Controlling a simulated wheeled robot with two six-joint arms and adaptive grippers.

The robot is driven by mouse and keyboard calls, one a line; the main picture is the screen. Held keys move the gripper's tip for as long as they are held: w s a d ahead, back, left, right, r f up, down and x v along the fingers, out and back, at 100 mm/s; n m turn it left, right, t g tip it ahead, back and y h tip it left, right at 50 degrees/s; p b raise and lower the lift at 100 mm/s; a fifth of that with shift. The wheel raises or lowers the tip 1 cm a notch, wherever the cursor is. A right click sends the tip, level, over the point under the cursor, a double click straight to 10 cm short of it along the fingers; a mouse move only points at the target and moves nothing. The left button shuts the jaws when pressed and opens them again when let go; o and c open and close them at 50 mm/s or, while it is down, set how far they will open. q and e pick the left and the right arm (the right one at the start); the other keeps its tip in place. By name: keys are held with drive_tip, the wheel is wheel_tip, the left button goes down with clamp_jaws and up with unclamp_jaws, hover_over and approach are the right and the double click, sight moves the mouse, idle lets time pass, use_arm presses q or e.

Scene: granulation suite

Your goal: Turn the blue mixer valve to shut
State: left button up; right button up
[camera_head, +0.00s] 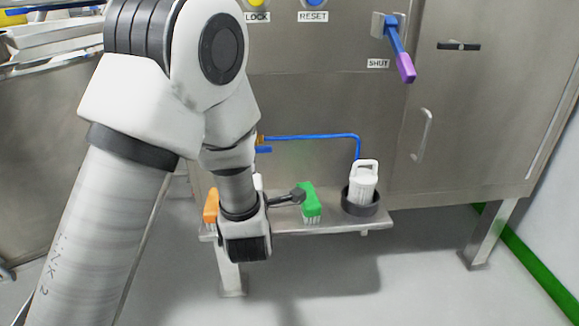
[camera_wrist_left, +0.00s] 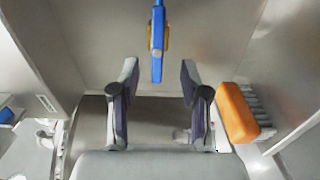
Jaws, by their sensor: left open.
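A small blue valve handle (camera_head: 263,150) sits by a brass fitting on the blue pipe, partly hidden behind my left arm in the head view. In the left wrist view, a blue lever (camera_wrist_left: 157,45) with a brass-coloured body hangs in the upper middle. My left gripper (camera_wrist_left: 159,85) is open and its fingers stand either side of the lever's lower end in the picture. I cannot tell the depth or any contact. Its fingers are hidden in the head view. Another blue lever with a purple grip (camera_head: 399,50) is on the panel above a SHUT label (camera_head: 378,63).
A shelf (camera_head: 335,227) holds an orange brush (camera_head: 211,206), a green brush (camera_head: 311,202) and a white jug (camera_head: 363,183) in a dark ring (camera_head: 361,206). The orange brush also shows right of my fingers (camera_wrist_left: 236,112). A cabinet handle (camera_head: 422,135) projects at right.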

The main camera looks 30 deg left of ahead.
use_arm(q)
drive_tip(key=b+x, duration=0.1)
drive_tip(key=x, duration=0.5)
drive_tip(key=shift+w+a, duration=0.2)
drive_tip(key=shift+a, duration=0.1)
drive_tip(key=shift+w+a+r, duration=0.15)
drive_tip(key=shift+w+a, duration=0.05)
drive_tip(key=shift+w, duration=0.1)
clamp_jaws()
